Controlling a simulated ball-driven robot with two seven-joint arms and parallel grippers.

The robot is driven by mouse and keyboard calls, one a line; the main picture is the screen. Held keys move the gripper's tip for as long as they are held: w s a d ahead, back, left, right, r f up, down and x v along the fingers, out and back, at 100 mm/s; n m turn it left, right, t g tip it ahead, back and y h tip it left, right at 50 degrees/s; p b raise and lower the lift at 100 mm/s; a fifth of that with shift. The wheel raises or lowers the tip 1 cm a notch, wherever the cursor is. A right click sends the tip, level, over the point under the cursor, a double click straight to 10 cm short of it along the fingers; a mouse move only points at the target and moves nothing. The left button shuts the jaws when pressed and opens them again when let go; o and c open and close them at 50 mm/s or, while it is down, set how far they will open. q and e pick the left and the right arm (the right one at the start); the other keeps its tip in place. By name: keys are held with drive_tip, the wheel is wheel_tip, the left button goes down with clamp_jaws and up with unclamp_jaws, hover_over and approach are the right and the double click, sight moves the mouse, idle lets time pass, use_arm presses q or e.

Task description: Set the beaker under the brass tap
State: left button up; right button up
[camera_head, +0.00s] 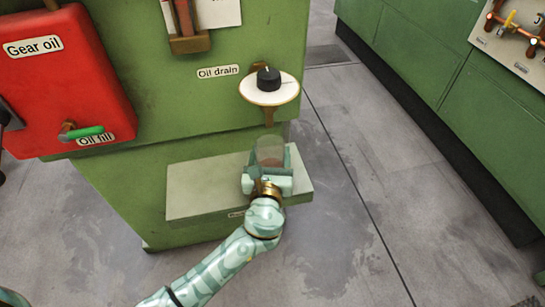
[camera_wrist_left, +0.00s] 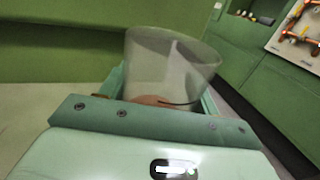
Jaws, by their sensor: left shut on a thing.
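The beaker (camera_head: 270,150) is clear and see-through, and stands roughly upright between the jaws of my left gripper (camera_head: 269,167), which is shut on it. In the left wrist view the beaker (camera_wrist_left: 170,65) rises above my gripper (camera_wrist_left: 163,92), with a brownish patch low in it. The brass tap (camera_head: 269,118) sticks down below the round white plate of the "Oil drain" knob (camera_head: 268,78). In the head view the beaker's rim is just below the tap's end; whether it is directly beneath in depth, I cannot tell. My right gripper is not in view.
A pale ledge (camera_head: 200,188) juts from the green machine (camera_head: 150,105) under my gripper. A red "Gear oil" tank (camera_head: 65,85) with a green-handled tap (camera_head: 82,131) is at the left. Green cabinets (camera_head: 440,95) stand at the right, with open grey floor (camera_head: 350,200) between.

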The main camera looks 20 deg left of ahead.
use_arm(q)
drive_tip(key=shift+f, duration=0.15)
drive_tip(key=o, duration=1)
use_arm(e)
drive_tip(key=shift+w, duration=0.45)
use_arm(q)
drive_tip(key=shift+o, duration=0.2)
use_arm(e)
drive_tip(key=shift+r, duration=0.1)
use_arm(q)
drive_tip(key=shift+s, duration=0.2)
drive_tip(key=v, duration=0.1)
drive_tip(key=p+v, duration=0.1)
drive_tip(key=v, duration=0.1)
drive_tip(key=shift+s+d+r+p, duration=0.1)
drive_tip(key=shift+s+r+p, duration=0.05)
drive_tip(key=shift+r+p, duration=0.15)
drive_tip(key=p+v, duration=0.1)
drive_tip(key=v, duration=0.7)
drive_tip(key=shift+s+f+p, duration=0.15)
drive_tip(key=shift+s+p, duration=0.05)
drive_tip(key=shift+p, duration=0.2)
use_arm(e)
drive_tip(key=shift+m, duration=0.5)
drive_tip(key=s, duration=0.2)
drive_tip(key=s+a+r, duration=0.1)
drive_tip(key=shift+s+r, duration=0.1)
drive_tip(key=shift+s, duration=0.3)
